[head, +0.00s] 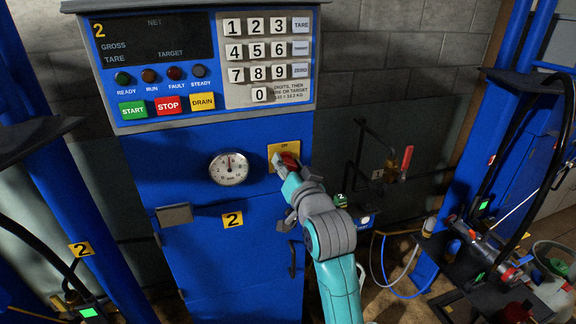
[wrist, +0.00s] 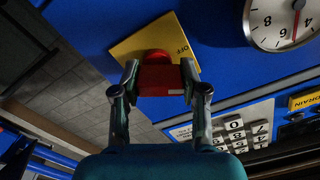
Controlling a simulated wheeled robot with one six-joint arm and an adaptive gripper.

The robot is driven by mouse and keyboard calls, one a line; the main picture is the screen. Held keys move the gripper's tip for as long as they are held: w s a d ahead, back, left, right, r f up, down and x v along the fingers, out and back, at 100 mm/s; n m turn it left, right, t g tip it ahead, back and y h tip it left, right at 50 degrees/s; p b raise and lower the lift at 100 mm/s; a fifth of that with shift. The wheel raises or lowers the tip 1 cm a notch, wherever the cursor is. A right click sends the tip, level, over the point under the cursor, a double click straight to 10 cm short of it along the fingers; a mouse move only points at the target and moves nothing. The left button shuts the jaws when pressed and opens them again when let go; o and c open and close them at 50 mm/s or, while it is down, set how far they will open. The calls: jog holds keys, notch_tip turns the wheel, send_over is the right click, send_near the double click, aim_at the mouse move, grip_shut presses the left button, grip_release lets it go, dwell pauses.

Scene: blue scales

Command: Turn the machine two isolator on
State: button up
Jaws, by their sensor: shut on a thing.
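Machine two (head: 240,265) is a blue cabinet with a yellow number 2 label (head: 232,220). Its isolator is a red knob (head: 290,160) on a yellow plate (head: 274,150), right of the round gauge (head: 229,169). In the wrist view the red knob (wrist: 158,78) sits between my two fingers, with the yellow plate (wrist: 132,44) behind it and the word OFF readable on the plate. My gripper (wrist: 160,84) is shut on the knob; in the head view its tip (head: 283,168) is at the plate. The fingers and arm partly hide the knob and plate.
Above is a panel with a dark display (head: 152,40), a keypad (head: 266,50) and START, STOP and DRAIN buttons (head: 168,104). A red-handled valve (head: 405,160) is on pipes to the right. Blue posts and hoses flank the cabinet.

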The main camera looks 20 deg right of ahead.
jog(key=m, duration=1.2)
jog(key=shift+d, duration=0.15)
jog(key=shift+m, duration=0.3)
jog(key=o, duration=1.1)
jog(key=shift+o, duration=0.2)
jog(key=shift+s, duration=0.15)
jog(key=s, duration=1.1)
jog(key=shift+s, duration=0.35)
